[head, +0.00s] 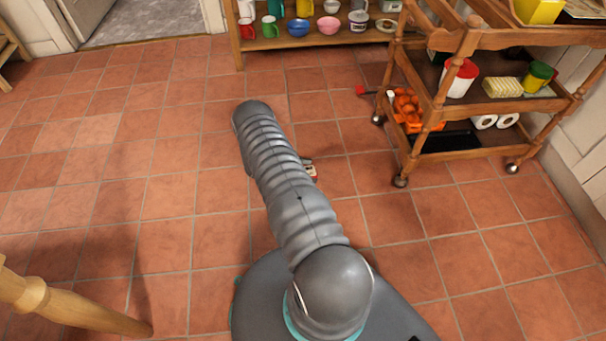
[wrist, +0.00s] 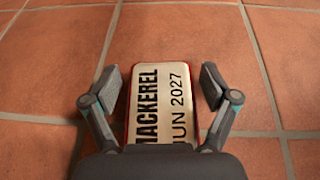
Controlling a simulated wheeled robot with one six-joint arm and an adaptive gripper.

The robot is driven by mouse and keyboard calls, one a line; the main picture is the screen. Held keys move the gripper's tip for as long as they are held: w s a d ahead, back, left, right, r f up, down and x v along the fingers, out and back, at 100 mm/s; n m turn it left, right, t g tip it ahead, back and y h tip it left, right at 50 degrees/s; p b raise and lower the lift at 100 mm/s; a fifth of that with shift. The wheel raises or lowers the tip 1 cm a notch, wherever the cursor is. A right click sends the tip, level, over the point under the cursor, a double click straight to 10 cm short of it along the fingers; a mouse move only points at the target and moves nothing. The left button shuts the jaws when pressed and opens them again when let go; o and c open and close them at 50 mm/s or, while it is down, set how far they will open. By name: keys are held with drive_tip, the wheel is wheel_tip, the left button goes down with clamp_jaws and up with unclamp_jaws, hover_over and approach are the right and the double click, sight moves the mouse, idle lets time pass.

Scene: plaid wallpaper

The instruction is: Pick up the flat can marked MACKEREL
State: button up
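The flat can marked MACKEREL (wrist: 160,100) lies on the tiled floor in the wrist view, its cream label up with a red rim and the text "JUN 2027". Its near end is hidden by my gripper's body. My gripper (wrist: 160,85) is open, with one finger on each side of the can and a gap showing between each finger and the can. In the head view, a small part of the can (head: 312,173) shows at the right edge of my arm; the rest of it and my gripper are hidden behind the arm.
A wooden trolley (head: 432,112) with several goods stands on the floor at the right. A low shelf (head: 330,42) with mugs and bowls is at the back. A wooden leg (head: 75,308) reaches in at lower left. The tiles at left are clear.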

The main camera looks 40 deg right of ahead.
drive_tip(key=c, duration=0.9)
drive_tip(key=shift+o, duration=0.2)
drive_tip(key=shift+r, duration=0.1)
